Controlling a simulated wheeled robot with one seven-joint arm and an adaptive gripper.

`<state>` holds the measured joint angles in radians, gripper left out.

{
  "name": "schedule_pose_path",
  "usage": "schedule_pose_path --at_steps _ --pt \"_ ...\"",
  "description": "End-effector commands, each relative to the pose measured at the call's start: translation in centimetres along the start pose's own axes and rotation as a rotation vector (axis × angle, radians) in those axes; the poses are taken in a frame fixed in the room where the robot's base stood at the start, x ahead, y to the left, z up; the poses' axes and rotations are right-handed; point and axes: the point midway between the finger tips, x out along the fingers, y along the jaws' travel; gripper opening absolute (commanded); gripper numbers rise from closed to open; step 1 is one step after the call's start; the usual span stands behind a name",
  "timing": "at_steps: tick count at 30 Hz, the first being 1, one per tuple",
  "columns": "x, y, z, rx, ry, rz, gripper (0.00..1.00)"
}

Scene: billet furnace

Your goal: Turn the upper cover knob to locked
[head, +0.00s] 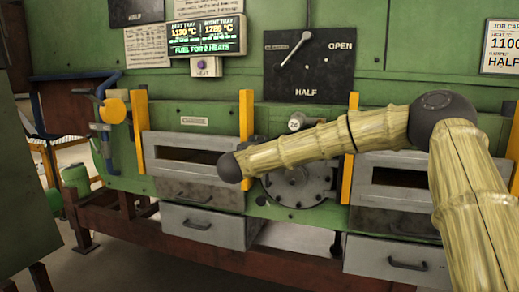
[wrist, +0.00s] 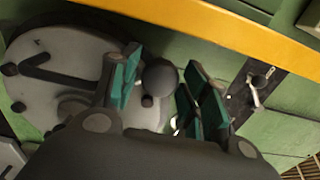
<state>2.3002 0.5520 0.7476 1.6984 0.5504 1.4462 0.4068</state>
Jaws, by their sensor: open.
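The round grey cover (head: 295,188) sits low on the green furnace front, partly behind my arm in the head view. In the wrist view the cover (wrist: 75,62) fills the left side, with a dark bar and small dark bolts on its face. A dark rounded knob (wrist: 161,77) stands at its edge. My gripper (wrist: 158,88) is open, with a teal-padded finger on either side of this knob. I cannot tell whether either finger touches it. Its turn position is unclear. In the head view my arm hides the gripper.
A yellow post (head: 247,125) stands left of the cover, another (head: 348,160) right. A black dial plate (head: 318,75) with a pale pointer is above. Drawers with handles (head: 203,225) lie below. A yellow valve handle (head: 113,110) is at far left.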

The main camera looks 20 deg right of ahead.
Motion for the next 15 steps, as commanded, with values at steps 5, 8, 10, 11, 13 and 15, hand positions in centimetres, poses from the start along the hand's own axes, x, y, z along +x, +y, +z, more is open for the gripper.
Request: schedule_pose_path --at_steps 5,8,10,11,13,15 --pt "-1.4 0.0 0.1 -0.001 -0.002 0.000 0.46" --pt "-3.0 -0.1 0.0 -0.002 -0.002 -0.001 0.46" --pt "-4.3 -0.1 0.0 -0.001 -0.003 0.000 0.46" --pt "-4.9 -0.1 0.0 -0.001 -0.002 0.000 0.46" --pt "-6.2 0.0 0.0 -0.001 -0.002 0.000 0.46" --pt "-7.5 0.0 0.0 -0.001 -0.002 0.000 0.46"
